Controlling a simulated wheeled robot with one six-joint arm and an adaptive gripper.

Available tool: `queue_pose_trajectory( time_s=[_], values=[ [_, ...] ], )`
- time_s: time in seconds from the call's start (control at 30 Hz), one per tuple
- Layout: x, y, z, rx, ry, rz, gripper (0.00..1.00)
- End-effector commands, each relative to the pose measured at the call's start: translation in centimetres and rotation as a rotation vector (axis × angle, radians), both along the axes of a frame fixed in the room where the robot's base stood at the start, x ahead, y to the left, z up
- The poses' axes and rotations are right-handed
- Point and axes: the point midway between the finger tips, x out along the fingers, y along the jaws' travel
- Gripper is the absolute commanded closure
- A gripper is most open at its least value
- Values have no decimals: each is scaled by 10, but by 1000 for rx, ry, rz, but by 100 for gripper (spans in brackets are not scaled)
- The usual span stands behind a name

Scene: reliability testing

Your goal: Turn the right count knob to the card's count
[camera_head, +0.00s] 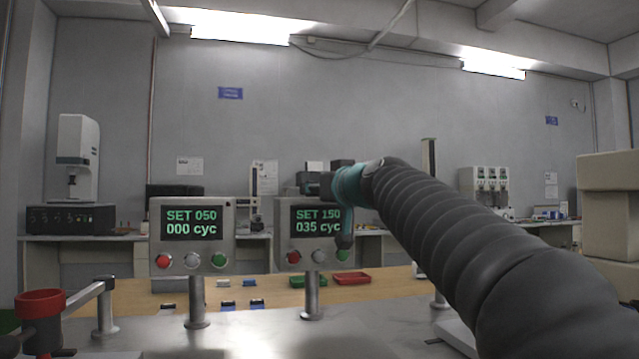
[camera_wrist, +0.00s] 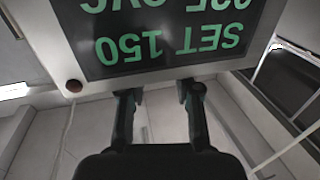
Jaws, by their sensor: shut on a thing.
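The right count panel (camera_head: 281,225) is a grey box on a post. Its display (camera_head: 301,219) reads SET 150 above 035 cyc. Red, grey and green round controls sit in a row below. The left panel (camera_head: 234,215) reads SET 050 and 000 cyc. In the wrist view the right display (camera_wrist: 165,62) appears upside down. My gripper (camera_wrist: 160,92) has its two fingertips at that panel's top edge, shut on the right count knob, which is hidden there. In the head view my arm's end covers part of the right panel. I cannot make out a readable count card.
A red tray (camera_head: 352,278) and a green tray (camera_head: 309,282) lie on the wooden surface behind the panels. A red ring-topped fixture (camera_head: 40,303) stands at the front left.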

Motion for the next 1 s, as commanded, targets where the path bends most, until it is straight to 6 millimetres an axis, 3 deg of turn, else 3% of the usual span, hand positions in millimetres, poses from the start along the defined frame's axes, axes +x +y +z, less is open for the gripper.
queue_pose_trajectory(
  time_s=[1.0],
  values=[
    [-1, 3, 0, 1, 1, -140, 100]
  ],
)
